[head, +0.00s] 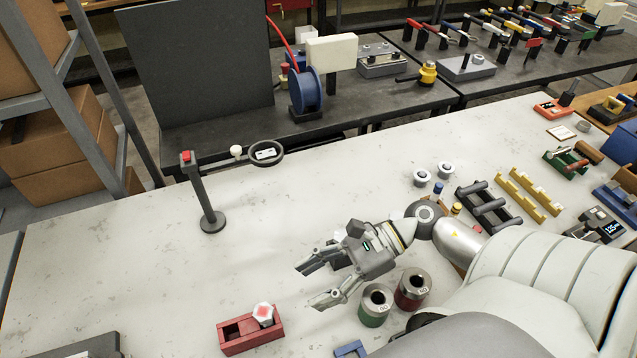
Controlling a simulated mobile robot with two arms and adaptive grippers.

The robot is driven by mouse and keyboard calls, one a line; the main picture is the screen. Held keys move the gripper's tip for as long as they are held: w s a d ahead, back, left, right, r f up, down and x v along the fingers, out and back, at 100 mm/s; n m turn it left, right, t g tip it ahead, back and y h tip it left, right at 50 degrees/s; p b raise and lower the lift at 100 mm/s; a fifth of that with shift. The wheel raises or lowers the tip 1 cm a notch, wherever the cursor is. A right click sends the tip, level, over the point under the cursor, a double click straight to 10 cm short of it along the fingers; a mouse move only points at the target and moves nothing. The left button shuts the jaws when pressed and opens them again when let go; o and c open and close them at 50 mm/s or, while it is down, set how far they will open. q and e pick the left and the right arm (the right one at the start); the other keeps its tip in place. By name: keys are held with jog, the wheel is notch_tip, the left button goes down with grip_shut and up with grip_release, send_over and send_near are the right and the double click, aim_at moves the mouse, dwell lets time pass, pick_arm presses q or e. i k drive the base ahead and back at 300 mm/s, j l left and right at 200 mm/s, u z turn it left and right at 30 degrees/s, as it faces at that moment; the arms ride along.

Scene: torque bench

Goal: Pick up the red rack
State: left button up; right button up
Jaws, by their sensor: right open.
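A small red rack (254,342) stands on the light worktop at the bottom of the head view. It is an open box, and a pale hexagonal piece with a red mark (264,313) sits upright in its right part; the left part looks empty. My right gripper (307,286) is above the worktop, up and to the right of the rack, with its fingers spread and pointing left. Nothing is between the fingers, and they are apart from the rack. My left gripper does not show.
Green (374,318) and dark red (411,296) cylinders stand close beside my right gripper. Black (488,207) and yellow (528,195) racks stand at right. The worktop left of the red rack is mostly clear.

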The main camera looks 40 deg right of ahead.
aim_at(236, 336)
jog(key=k, duration=1.5)
